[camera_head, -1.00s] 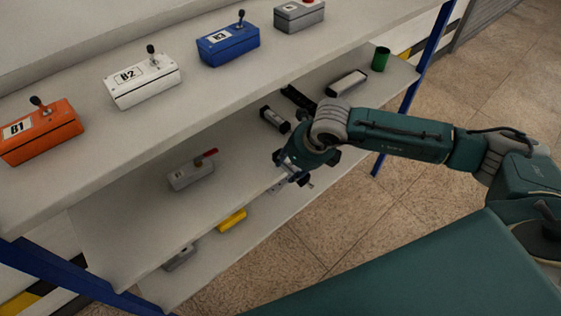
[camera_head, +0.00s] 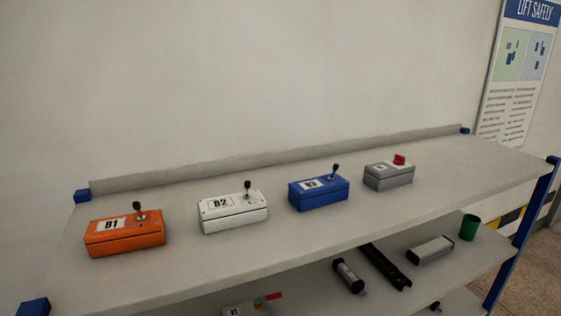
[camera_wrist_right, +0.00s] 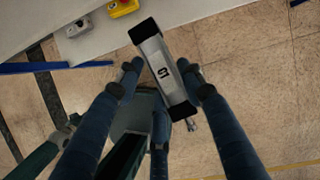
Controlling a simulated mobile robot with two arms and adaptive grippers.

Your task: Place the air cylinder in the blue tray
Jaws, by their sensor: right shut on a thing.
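In the right wrist view my right gripper (camera_wrist_right: 165,78) is shut on a silver air cylinder (camera_wrist_right: 158,60) with black end caps and a dark mark on its side. The cylinder lies slanted between the fingers, with a short rod at its lower end, and is held clear above the floor. Neither gripper shows in the head view. No blue tray is in view.
The shelf rack (camera_head: 420,220) carries an orange box (camera_head: 124,238), a white box (camera_head: 232,213), a blue box (camera_head: 319,194) and a grey box (camera_head: 388,176) on top. Below are a similar cylinder (camera_head: 348,275), a black rail (camera_head: 384,266), a silver block (camera_head: 430,250) and a green cup (camera_head: 469,227).

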